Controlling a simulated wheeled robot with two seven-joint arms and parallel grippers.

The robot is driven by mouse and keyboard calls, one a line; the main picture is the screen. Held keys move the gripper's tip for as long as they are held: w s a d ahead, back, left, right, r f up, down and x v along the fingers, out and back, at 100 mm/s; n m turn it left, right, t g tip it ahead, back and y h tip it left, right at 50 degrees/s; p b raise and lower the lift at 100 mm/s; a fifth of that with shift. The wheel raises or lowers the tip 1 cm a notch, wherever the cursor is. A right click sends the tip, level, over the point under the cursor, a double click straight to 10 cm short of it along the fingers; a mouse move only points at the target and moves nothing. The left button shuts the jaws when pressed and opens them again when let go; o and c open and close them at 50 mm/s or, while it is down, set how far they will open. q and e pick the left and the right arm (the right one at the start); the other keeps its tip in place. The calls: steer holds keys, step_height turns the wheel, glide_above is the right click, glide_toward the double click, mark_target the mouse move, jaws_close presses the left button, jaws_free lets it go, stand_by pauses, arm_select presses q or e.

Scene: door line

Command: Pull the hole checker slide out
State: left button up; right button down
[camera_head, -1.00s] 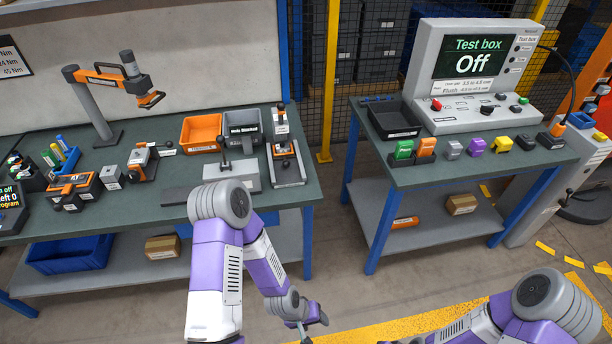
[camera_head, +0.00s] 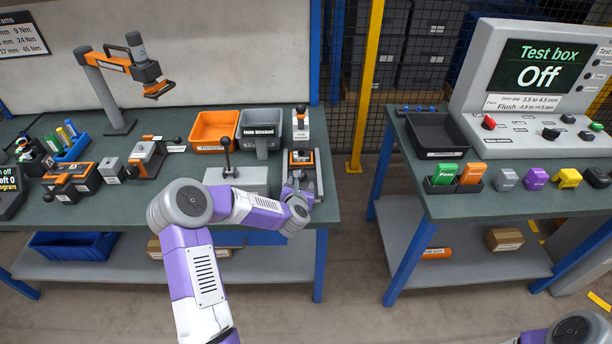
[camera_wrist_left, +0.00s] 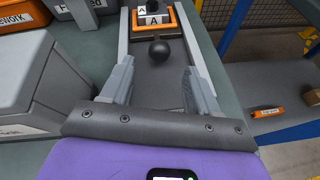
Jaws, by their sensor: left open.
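The hole checker (camera_head: 301,122) stands at the right end of the left bench, a grey frame with an upright column and an orange-edged block low at its front. In the left wrist view, its slide shows an orange and dark block marked "A" (camera_wrist_left: 153,21) between two light rails, with a round black knob (camera_wrist_left: 159,50) in front. My left gripper (camera_head: 295,187) is at the front of the checker. It is open, its two fingers (camera_wrist_left: 160,78) on either side of the slide's line, with the knob just ahead between them. Contact with the knob is not visible. My right gripper is out of view.
A grey fixture with a black-knobbed lever (camera_head: 227,160) stands just left of the checker. An orange bin (camera_head: 215,130) and a grey bin (camera_head: 260,130) are behind. A gap separates this bench from the test box table (camera_head: 480,205).

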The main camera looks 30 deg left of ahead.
arm_select(q)
steer(key=shift+b+x, duration=0.45)
steer(key=shift+x, duration=2.95)
jaws_close()
